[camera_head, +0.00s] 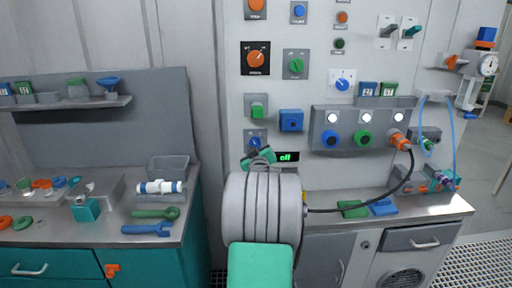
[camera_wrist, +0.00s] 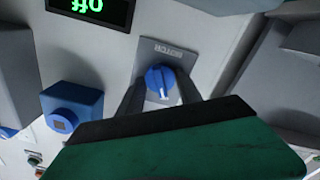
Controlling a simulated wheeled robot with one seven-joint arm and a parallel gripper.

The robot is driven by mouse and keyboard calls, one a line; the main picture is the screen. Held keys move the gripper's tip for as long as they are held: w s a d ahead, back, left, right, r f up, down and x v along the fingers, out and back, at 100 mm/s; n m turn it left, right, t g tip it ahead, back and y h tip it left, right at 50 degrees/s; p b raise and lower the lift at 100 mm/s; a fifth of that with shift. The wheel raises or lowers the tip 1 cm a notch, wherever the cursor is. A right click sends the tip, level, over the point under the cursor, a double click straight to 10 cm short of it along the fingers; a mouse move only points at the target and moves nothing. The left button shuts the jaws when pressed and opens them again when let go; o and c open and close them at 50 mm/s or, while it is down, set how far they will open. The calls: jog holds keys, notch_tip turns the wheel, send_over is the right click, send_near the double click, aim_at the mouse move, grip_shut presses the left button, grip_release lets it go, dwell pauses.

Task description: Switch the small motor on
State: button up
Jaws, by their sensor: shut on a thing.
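The motor switch is a blue rotary knob (camera_wrist: 161,82) with a white pointer line, on a grey plate lettered MOTOR (camera_wrist: 172,50). In the head view the blue knob (camera_head: 255,141) shows just above my gripper (camera_head: 259,157), on the lower left of the wall panel. A small black display (camera_head: 285,157) beside it reads "off" in green; the display (camera_wrist: 92,10) is upside down in the wrist view. My gripper (camera_wrist: 160,90) is shut on the knob, a finger on each side. My green hand hides the lower part of the wrist view.
A blue box (camera_head: 291,120) stands out from the panel close to the knob. To the right is a grey box (camera_head: 362,128) with lamps and knobs, and a black cable (camera_head: 385,195) hanging from an orange plug. The left workbench (camera_head: 50,225) holds wrenches and a grey bin.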

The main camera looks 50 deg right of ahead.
jog(key=shift+f+m+b, duration=0.1)
jog(key=shift+m+b, duration=0.3)
jog(key=shift+b, duration=0.3)
jog(key=shift+m+b, duration=5.3)
jog(key=shift+m, duration=0.2)
jog(key=shift+r, duration=0.2)
jog(key=o, duration=1.4)
jog(key=shift+c, duration=0.2)
